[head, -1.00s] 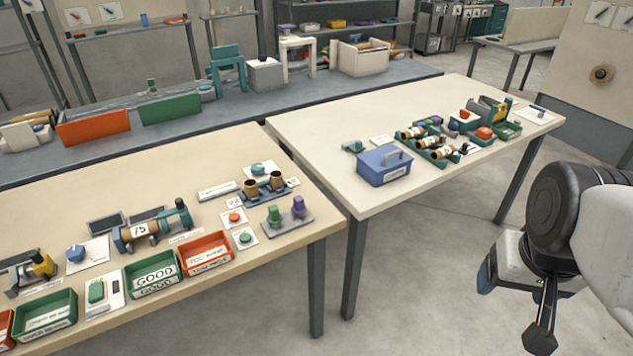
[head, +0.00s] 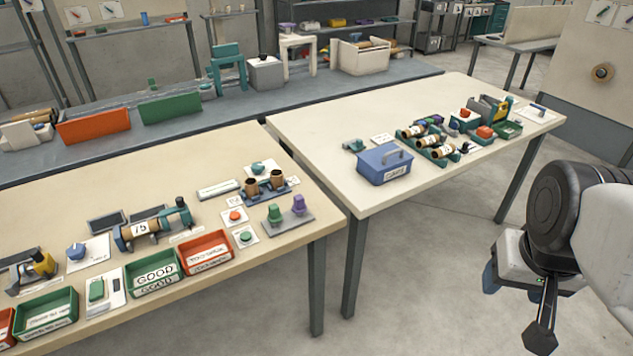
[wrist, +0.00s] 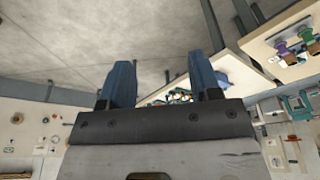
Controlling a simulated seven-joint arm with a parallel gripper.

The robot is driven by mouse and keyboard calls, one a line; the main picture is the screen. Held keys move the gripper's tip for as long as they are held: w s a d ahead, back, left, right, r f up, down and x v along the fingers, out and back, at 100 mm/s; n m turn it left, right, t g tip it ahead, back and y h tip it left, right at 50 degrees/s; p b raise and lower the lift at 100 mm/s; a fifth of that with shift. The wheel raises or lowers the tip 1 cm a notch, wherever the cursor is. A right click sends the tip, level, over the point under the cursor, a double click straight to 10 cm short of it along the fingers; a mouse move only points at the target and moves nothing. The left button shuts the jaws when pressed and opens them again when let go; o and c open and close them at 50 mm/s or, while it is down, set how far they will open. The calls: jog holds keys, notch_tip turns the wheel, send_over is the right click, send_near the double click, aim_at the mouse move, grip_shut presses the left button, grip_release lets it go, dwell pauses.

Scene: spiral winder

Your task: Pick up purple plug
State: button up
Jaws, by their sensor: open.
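The purple plug (head: 299,203) stands upright on a small grey base (head: 287,223) near the right end of the left table. A green plug (head: 274,214) stands beside it on the same base. In the wrist view the purple plug (wrist: 304,33) shows at the top right. My gripper (wrist: 162,82) has two blue fingers spread apart with nothing between them. In the head view my gripper (head: 514,275) is at the right, in the air over the floor, far from the plug and partly hidden by my wrist.
A holder with two brown cylinders (head: 265,185) stands just behind the plugs. A green GOOD bin (head: 153,276) and a red bin (head: 206,253) are at the front edge. A blue box (head: 384,165) stands on the right table (head: 300,130). A gap separates the two tables.

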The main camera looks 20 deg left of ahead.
aim_at(301, 201)
jog(key=w+a+f+n+t+y, duration=0.1)
jog(key=w+a+f+t, duration=0.15)
jog(key=w+a, duration=0.45)
jog(key=w+a+f+n+t, duration=0.1)
jog(key=w+a+f+n, duration=0.15)
jog(key=w, duration=0.75)
jog(key=w+a+f+n+t+y, duration=0.1)
jog(key=w+a+f+t, duration=0.1)
jog(key=w+a+f, duration=0.5)
jog(key=w+a+f+n+y, duration=0.1)
jog(key=w+a+f+y, duration=0.1)
jog(key=a, duration=0.5)
jog(key=w+a+f+n+t+y, duration=0.1)
jog(key=w+a+f+n+y, duration=0.1)
jog(key=a+f, duration=0.3)
jog(key=w+a+f+n+y, duration=0.1)
jog(key=w+a+f+y, duration=0.2)
jog(key=a, duration=0.7)
jog(key=shift+w+a+f+n+t+y, duration=0.15)
jog(key=shift+w+a+n+t+y, duration=0.15)
jog(key=shift+n+y, duration=0.1)
jog(key=shift+w+a, duration=0.1)
jog(key=shift+x, duration=1.15)
jog(key=shift+w+f, duration=0.1)
